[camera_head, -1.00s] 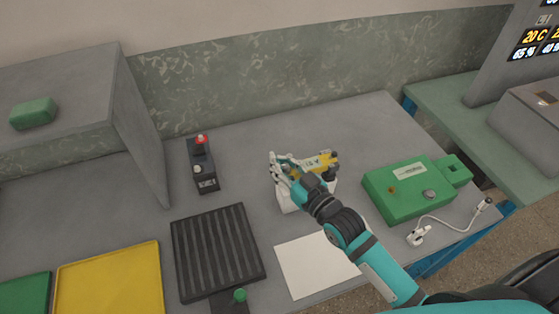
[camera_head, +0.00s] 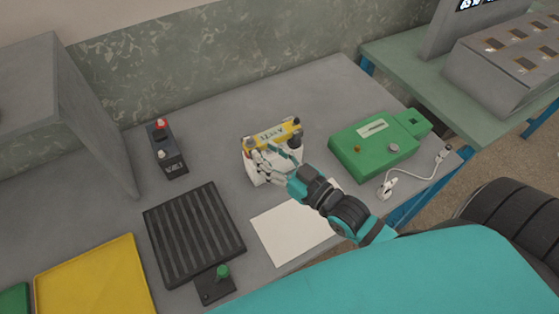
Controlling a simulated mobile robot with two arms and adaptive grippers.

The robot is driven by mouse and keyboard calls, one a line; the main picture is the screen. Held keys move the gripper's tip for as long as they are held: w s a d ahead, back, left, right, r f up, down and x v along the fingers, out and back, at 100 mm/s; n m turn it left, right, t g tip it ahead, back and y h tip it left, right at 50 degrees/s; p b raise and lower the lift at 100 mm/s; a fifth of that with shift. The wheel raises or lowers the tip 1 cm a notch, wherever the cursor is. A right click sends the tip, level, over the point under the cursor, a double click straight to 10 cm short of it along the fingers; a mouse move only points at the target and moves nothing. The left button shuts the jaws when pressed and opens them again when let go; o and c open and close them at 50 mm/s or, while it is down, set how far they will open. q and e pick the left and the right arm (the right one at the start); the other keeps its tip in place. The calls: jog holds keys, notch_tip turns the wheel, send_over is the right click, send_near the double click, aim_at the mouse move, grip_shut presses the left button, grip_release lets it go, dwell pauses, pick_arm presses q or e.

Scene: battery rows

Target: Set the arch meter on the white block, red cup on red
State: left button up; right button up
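The arch meter (camera_head: 273,133) is a yellow bar with dark lettering, at the middle of the table in the head view. It sits at or just above the white block (camera_head: 254,177), which is mostly hidden. A dark end (camera_head: 296,143) of the meter shows at its right, and a reddish spot shows near its left end. Whether its cups touch the block's terminals is hidden. My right gripper (camera_head: 268,154) is at the near side of the meter, in front of the block. Its fingers overlap both, so their opening is unclear. My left gripper is out of view.
A black block (camera_head: 169,152) with a red and a pale knob stands left. A ribbed dark tray (camera_head: 193,233), yellow tray (camera_head: 93,279) and white sheet (camera_head: 290,229) lie nearer. A green box (camera_head: 375,146) and white cable (camera_head: 415,184) are right. The table behind the meter is clear.

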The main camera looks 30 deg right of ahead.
jog(key=v, duration=0.3)
jog(key=shift+s+d, duration=0.1)
jog(key=shift+s, duration=0.2)
dwell(0.3)
